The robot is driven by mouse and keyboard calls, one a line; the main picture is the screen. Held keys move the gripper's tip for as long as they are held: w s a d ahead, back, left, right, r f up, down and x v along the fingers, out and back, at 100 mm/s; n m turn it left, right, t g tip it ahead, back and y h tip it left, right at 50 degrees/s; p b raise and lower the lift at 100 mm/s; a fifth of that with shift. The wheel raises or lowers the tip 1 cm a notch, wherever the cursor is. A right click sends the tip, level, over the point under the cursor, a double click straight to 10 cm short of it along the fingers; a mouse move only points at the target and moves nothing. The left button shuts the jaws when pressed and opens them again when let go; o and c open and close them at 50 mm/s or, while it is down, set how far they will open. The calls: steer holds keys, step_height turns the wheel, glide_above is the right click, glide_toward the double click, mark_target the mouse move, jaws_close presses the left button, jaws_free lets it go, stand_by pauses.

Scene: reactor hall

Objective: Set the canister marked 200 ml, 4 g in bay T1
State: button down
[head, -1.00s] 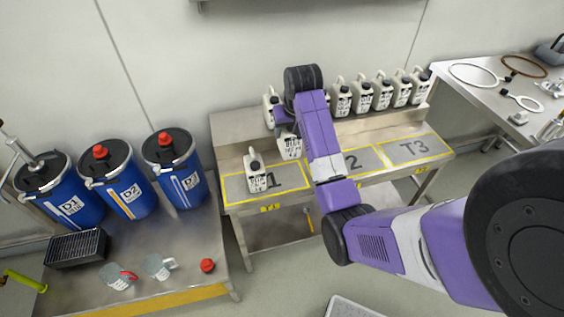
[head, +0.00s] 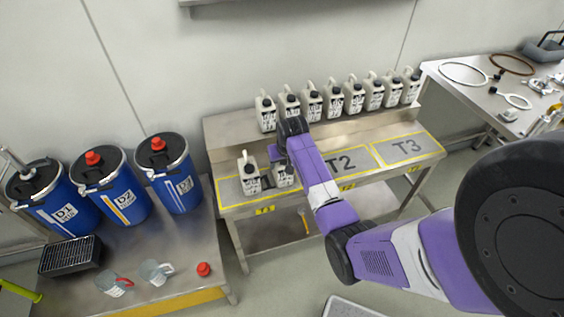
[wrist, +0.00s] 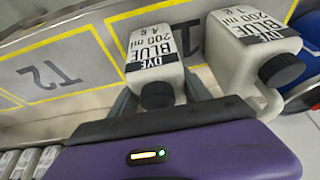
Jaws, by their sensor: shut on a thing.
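A white canister (wrist: 156,62) is between the fingers of my gripper (wrist: 160,100), upright, with a black cap and a label reading DYE BLUE 200 ml and a mass line that looks like 4 g. In the head view the held canister (head: 283,175) is at the right part of bay T1 (head: 228,193), at or just above its surface; I cannot tell if it touches. A second canister (head: 249,175) stands in T1 just left of it. In the wrist view this second canister (wrist: 245,55) also reads DYE BLUE 200 ml; its mass is unclear.
Several similar canisters (head: 334,100) stand in a row on the raised back shelf. Bays T2 (head: 345,163) and T3 (head: 408,147) are empty. Blue drums (head: 178,180) stand on the left bench, and the right table (head: 470,95) holds rings and tools.

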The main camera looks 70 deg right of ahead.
steer(key=shift+c, duration=2.4)
jaws_free()
steer(key=shift+f, duration=0.1)
